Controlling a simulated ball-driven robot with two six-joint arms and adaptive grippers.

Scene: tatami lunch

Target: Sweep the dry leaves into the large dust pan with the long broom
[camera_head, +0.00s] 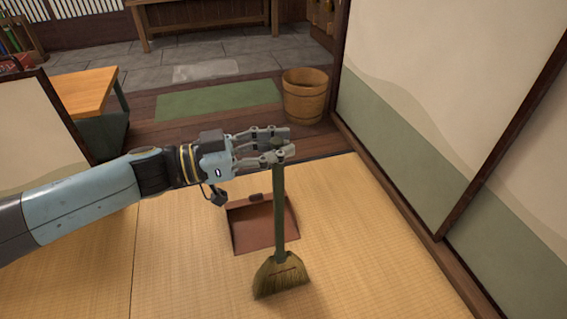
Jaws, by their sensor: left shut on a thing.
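The long broom (279,210) stands nearly upright, with its green handle at the top and its straw head (281,276) low over or on the tatami. My left gripper (278,150) is shut on the upper end of the broom handle. The large dust pan (251,226) is reddish brown and lies on the tatami behind the broom, and the handle crosses in front of its right part. I see no dry leaves in this view. My right gripper is not in view.
A wooden bucket (305,96) stands on the dark wood floor beyond the tatami (370,260). A green mat (218,98) lies left of it. Sliding panels (440,100) close off the right side. An orange-topped wooden bench (84,91) stands at left. Bare tatami surrounds the pan.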

